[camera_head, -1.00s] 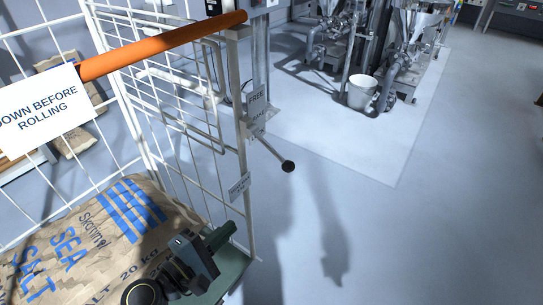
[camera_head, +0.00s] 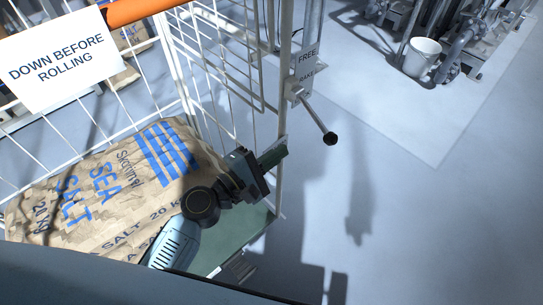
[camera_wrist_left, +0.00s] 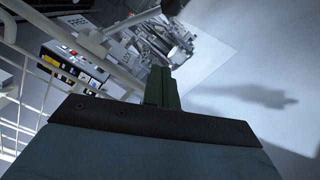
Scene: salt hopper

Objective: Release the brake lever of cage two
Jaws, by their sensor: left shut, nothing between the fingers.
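The brake lever (camera_head: 320,122) is a thin metal rod with a black ball knob, on the cage's right corner post. It slants down and right from a bracket with a plate reading FREE above and a partly hidden BRAKE word below. My left gripper (camera_head: 277,152) is shut and empty, left of and below the knob, at the cage post and apart from the lever. Its green fingers (camera_wrist_left: 162,88) show in the left wrist view, with a dark knob (camera_wrist_left: 172,6) at the top beyond them. The white wire cage (camera_head: 238,85) holds a salt sack (camera_head: 110,190). My right gripper is out of view.
An orange bar (camera_head: 135,10) and a sign (camera_head: 57,58) reading DOWN BEFORE ROLLING are on the cage at upper left. A white bucket (camera_head: 421,58) and pipework stand at the back right. The floor right of the cage is open.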

